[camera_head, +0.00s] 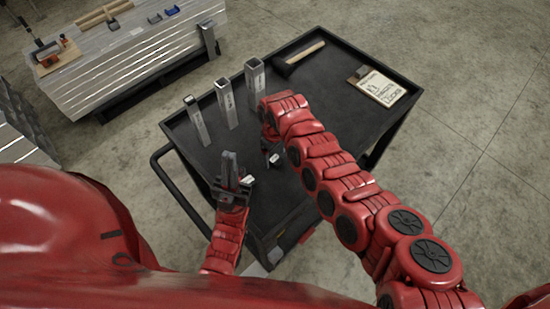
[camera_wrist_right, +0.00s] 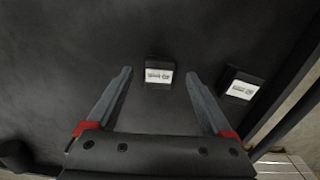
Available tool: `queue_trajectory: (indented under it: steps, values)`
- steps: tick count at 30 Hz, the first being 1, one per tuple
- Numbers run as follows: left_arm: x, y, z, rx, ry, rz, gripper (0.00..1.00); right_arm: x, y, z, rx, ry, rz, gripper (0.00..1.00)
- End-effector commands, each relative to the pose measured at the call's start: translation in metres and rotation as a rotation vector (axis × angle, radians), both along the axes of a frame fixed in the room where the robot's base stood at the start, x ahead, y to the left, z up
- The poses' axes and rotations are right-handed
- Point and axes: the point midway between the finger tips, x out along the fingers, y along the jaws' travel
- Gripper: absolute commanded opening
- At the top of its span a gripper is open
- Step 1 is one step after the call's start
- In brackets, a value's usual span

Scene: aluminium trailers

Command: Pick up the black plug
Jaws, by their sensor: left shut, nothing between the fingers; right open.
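A small black plug with a white label (camera_wrist_right: 159,73) lies on the dark cart top, between and just ahead of the spread fingertips of my open right gripper (camera_wrist_right: 160,80). A second, similar black plug (camera_wrist_right: 238,88) lies to its right, outside the fingers and near the cart edge. In the head view my right gripper (camera_head: 269,150) is low over the cart, partly hidden by its own arm. White labels show beside it (camera_head: 274,158) and near my left gripper. My left gripper (camera_head: 229,157) is shut and empty at the cart's near left side.
Several upright square metal tubes (camera_head: 226,104) stand along the left of the black cart (camera_head: 330,70). A hammer (camera_head: 300,58) and a clipboard (camera_head: 381,88) lie farther back. A metal workbench (camera_head: 130,60) stands at the upper left. The cart's rim is raised.

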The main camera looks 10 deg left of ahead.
Motion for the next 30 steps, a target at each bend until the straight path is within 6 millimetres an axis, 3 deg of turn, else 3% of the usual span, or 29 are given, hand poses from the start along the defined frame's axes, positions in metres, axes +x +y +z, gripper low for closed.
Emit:
queue_trajectory:
  steps: [6,16,30]
  values:
    - [0.0,0.0,0.001,0.0,0.0,0.0,0.0,0.0,0.0,-0.022,-0.001,0.0,-0.001,0.85]
    - [0.0,0.0,0.001,0.0,0.0,0.0,0.0,0.0,-0.001,-0.026,0.002,-0.001,-0.003,0.83]
    - [0.0,0.0,0.001,0.0,0.0,0.0,0.0,0.0,-0.001,-0.026,0.002,-0.001,-0.003,0.0]
